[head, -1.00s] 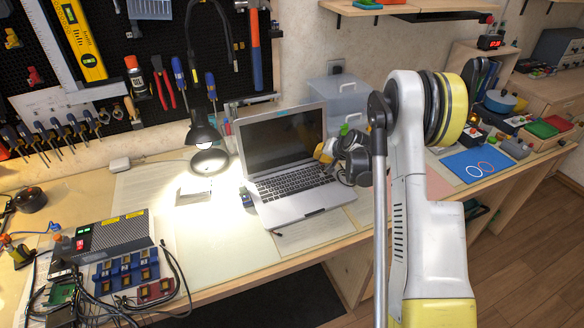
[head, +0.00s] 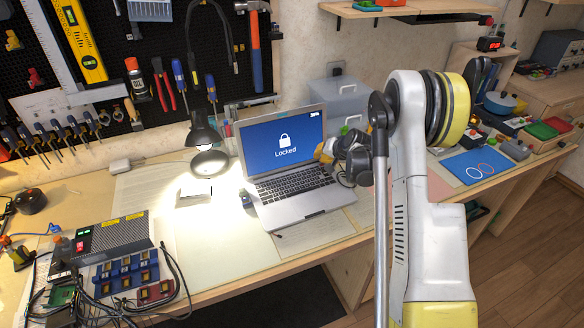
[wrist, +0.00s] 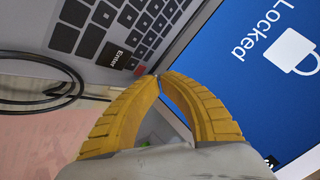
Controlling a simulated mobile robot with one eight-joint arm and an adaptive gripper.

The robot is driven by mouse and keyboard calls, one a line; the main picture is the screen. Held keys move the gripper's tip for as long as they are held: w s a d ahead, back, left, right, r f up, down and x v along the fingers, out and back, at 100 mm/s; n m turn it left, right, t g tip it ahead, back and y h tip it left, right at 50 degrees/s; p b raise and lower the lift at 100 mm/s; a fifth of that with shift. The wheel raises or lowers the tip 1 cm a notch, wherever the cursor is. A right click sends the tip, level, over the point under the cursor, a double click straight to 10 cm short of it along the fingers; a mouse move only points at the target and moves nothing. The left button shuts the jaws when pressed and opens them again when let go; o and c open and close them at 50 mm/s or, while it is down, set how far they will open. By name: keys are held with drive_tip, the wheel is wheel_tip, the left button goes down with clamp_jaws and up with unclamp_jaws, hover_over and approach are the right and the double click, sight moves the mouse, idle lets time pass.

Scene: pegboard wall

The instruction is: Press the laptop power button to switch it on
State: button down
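The laptop (head: 301,203) stands open on the workbench. Its screen (head: 280,141) is lit blue with a white padlock and the word "Locked". The screen also shows in the wrist view (wrist: 255,75), with the keyboard (wrist: 120,32) beside it. A small red key (wrist: 140,70) sits at the keyboard's corner, above the Enter key, right by my fingertips. My gripper (wrist: 158,78) has its two yellow fingers brought together at the tips, with nothing seen between them. In the head view my gripper (head: 324,152) is at the right edge of the laptop, near the hinge. Whether the tips touch the key is unclear.
A lit desk lamp (head: 205,137) stands left of the laptop. A small dark bottle (head: 247,198) is close to the laptop's left side. A black cable (wrist: 50,85) loops beside the laptop. A clear storage box (head: 340,100) stands behind. Bare mat (head: 215,245) lies front left.

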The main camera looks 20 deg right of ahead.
drive_tip(key=shift+r, duration=0.15)
drive_tip(key=shift+r+p, duration=1.55)
drive_tip(key=shift+r, duration=1.45)
